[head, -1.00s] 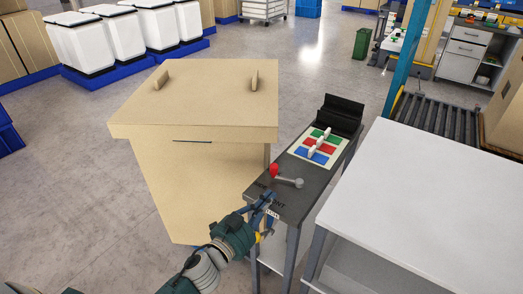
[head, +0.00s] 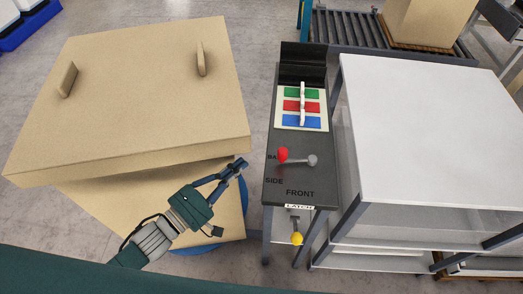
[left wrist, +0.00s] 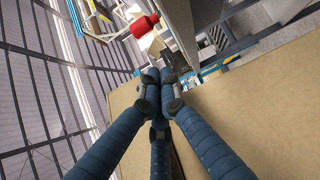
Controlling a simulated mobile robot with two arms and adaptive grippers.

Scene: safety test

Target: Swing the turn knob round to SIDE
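The turn knob is a grey lever with a red ball (head: 283,155) at its left end and a grey round end (head: 312,160) at its right. It lies crosswise on the dark panel (head: 292,140). The red ball partly covers a label starting "BA"; the SIDE label (head: 274,181) and FRONT label (head: 300,193) lie nearer me. My left gripper (head: 241,165) is left of the panel, apart from the knob, with its fingertips together and nothing seen between them. In the left wrist view the red ball (left wrist: 144,25) is beyond the closed fingertips (left wrist: 164,78). My right gripper is not in view.
A tan box-like table (head: 140,100) with two upright handles stands at left. A white table (head: 430,130) stands close to the panel's right. A yellow ball (head: 297,239) hangs under the LATCH label at the panel's front.

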